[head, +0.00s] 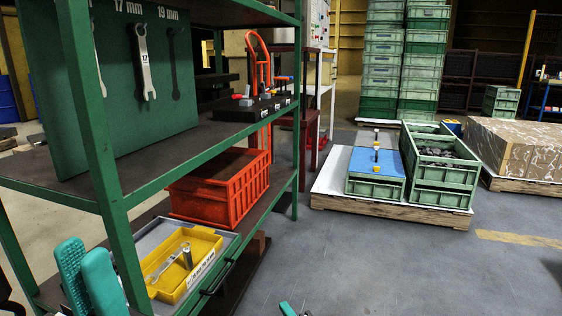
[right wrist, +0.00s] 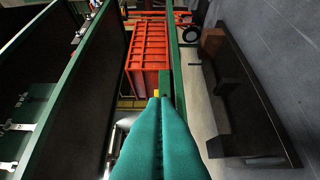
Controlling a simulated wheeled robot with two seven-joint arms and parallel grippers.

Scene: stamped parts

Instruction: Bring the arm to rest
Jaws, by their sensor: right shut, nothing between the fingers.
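My left gripper (head: 83,250) is at the lower left of the head view, in front of the green shelf rack. Its two teal fingers stand apart with nothing seen between them. My right gripper (head: 288,309) shows only as a teal tip at the bottom edge of the head view, over the grey floor. In the right wrist view its two teal fingers (right wrist: 156,102) lie together, shut and empty. They point along a green rack rail toward the orange crate (right wrist: 148,50). Most of both arms is out of view.
The green rack (head: 100,150) holds hanging wrenches (head: 146,70), an orange crate (head: 200,205) and a yellow tray (head: 207,245) with a wrench. A pallet (head: 400,208) with green crates stands beyond. The floor (head: 400,260) at right is clear.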

